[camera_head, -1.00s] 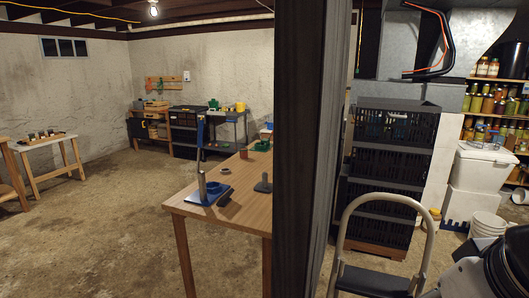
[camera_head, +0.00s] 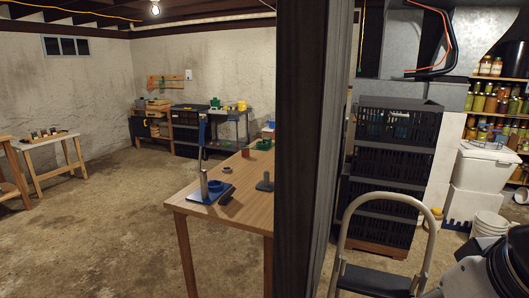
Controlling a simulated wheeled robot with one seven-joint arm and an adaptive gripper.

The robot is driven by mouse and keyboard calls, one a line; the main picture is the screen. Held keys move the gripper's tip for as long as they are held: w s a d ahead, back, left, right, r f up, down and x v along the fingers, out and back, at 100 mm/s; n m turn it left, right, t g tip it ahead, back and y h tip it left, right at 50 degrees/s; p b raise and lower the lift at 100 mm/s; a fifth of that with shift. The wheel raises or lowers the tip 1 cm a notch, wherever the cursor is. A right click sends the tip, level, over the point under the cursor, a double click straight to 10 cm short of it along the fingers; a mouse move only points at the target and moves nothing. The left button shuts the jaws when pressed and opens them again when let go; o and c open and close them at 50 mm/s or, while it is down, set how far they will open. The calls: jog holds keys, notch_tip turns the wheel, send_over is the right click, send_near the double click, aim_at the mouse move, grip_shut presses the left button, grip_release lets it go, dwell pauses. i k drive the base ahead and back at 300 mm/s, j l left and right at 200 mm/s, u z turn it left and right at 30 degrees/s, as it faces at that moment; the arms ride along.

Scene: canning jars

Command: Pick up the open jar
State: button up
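Shelves at the far right hold several filled canning jars (camera_head: 489,103) with green, yellow and orange contents. More jars (camera_head: 490,66) stand on the shelf above. They are too small to tell which one, if any, is open. My arm shows as white and black parts at the bottom right corner. My gripper cannot be made out in the head view.
A dark post (camera_head: 312,150) stands close in front. A wooden table (camera_head: 220,215) with a blue-based tool is left of it. A step stool (camera_head: 375,278), stacked black crates (camera_head: 388,180), white coolers (camera_head: 484,170) and a white bucket (camera_head: 487,226) are on the right.

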aim_at(246, 151)
jog(key=i+j+u, duration=0.45)
jog(key=i+u, duration=0.25)
jog(key=i+j+u, duration=0.1)
jog(key=i+u, duration=0.25)
jog(key=i+j+u, duration=0.25)
jog(key=i, duration=0.4)
jog(key=i+l+u, duration=0.1)
jog(key=i+u, duration=0.2)
jog(key=i, duration=0.4)
jog(key=i+u, duration=0.15)
jog(key=i, duration=1.7)
jog(key=i+l+z, duration=0.1)
jog(key=i+z, duration=0.65)
jog(key=i+j+z, duration=0.1)
jog(key=i+z, duration=0.3)
jog(key=i+j+z, duration=0.2)
jog(key=z, duration=0.2)
jog(key=i+l+z, duration=0.2)
jog(key=z, duration=0.25)
jog(key=i+z, duration=0.3)
jog(key=z, duration=0.2)
jog(key=i+z, duration=0.3)
jog(key=z, duration=0.15)
jog(key=i+j+z, duration=0.1)
jog(key=i+z, duration=0.15)
jog(key=z, duration=0.2)
jog(key=i+z, duration=0.2)
